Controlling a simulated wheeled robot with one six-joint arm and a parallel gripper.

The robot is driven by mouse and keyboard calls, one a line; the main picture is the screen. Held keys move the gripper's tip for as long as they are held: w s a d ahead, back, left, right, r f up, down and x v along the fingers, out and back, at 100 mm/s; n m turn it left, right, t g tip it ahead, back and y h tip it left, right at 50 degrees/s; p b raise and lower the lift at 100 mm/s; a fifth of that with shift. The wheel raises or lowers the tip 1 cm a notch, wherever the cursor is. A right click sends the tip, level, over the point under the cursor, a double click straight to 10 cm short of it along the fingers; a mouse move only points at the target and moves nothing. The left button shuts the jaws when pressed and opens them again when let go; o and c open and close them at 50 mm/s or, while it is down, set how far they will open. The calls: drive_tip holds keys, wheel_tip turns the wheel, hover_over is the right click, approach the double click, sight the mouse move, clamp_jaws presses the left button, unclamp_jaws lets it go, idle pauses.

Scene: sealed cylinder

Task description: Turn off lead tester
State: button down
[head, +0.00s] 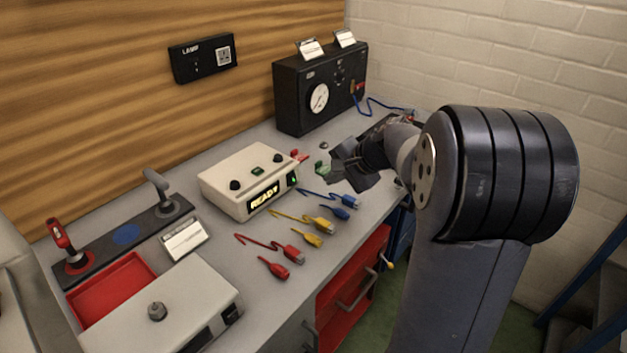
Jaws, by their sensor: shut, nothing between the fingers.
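A cream box-shaped tester (235,200) sits on the grey bench. Its front display (264,196) is lit and reads "READY". A small green light or switch (294,179) shows at the right end of its front. Its top has two black knobs and a green button (257,171). My gripper (345,172) is shut and empty, to the right of the tester and apart from it, over the bench. My arm hides part of the bench behind the gripper.
Blue, yellow and red leads (273,245) lie in front of the tester. A black gauge box (305,105) stands at the back. A grey box with a knob (195,295), a red tray (108,290) and a handle panel are at left. Red drawers (350,285) are below the bench.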

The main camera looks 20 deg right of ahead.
sight(293, 180)
drive_tip(key=x, duration=1)
drive_tip(key=shift+p, duration=0.3)
drive_tip(key=shift+w+a+r+p, duration=0.1)
drive_tip(key=shift+w+a+p, duration=0.5)
drive_tip(key=shift+w, duration=0.3)
drive_tip(key=shift+w+a, duration=0.4)
drive_tip(key=shift+w, duration=0.15)
drive_tip(key=shift+f+b, duration=0.3)
drive_tip(key=shift+b, duration=0.05)
drive_tip(key=shift+w+a+f+b, duration=0.1)
drive_tip(key=shift+f+b, duration=0.2)
drive_tip(key=shift+b, duration=0.8)
drive_tip(key=shift+r, duration=0.35)
drive_tip(key=shift+r+p, duration=0.15)
drive_tip(key=shift+p, duration=0.15)
